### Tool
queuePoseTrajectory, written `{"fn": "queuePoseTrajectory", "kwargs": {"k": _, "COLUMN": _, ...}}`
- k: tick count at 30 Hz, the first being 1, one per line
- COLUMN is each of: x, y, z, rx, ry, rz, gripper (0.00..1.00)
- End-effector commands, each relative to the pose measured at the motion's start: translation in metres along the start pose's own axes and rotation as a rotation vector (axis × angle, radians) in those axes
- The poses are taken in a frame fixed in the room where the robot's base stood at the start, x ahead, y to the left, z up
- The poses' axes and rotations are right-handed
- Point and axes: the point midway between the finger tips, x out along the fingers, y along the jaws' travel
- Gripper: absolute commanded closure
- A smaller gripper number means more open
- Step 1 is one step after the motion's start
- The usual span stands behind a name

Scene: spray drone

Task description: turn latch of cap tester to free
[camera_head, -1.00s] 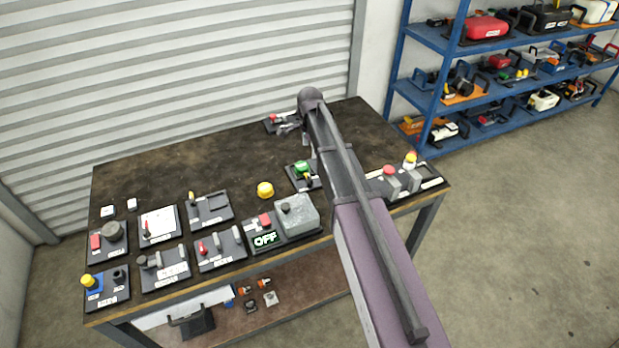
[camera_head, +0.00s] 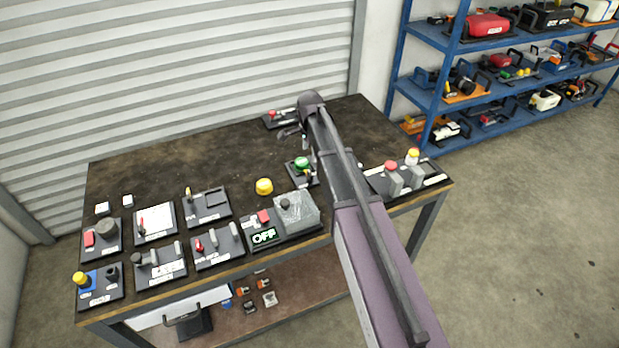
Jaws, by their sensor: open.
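Several small devices on dark base plates stand on the workbench (camera_head: 150,170). Their labels are too small to read, so I cannot tell for sure which one is the cap tester, and no latch position is readable. One device with a green cap (camera_head: 302,163) stands just left of my arm, partly covered by it. Another with a red part (camera_head: 273,114) lies at the back edge. My gripper (camera_head: 290,133) is open and small in view, hanging left of the arm's end, above the bench between these two devices. I see no contact with either.
A plate with red and yellow knobs (camera_head: 414,156) stands right of my arm. Bare bench lies at the back left. A blue shelf (camera_head: 437,95) stands behind right.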

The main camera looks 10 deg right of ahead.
Motion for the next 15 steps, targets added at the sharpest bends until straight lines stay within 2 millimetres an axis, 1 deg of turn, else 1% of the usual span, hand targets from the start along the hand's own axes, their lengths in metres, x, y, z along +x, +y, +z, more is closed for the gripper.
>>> {"fn": "queuePoseTrajectory", "kwargs": {"k": 1, "x": 0.008, "y": 0.000, "z": 0.000, "rx": 0.000, "ry": 0.000, "rz": 0.000, "gripper": 0.14}}
{"fn": "queuePoseTrajectory", "kwargs": {"k": 15, "x": 0.044, "y": 0.000, "z": 0.000, "rx": 0.000, "ry": 0.000, "rz": 0.000, "gripper": 0.14}}
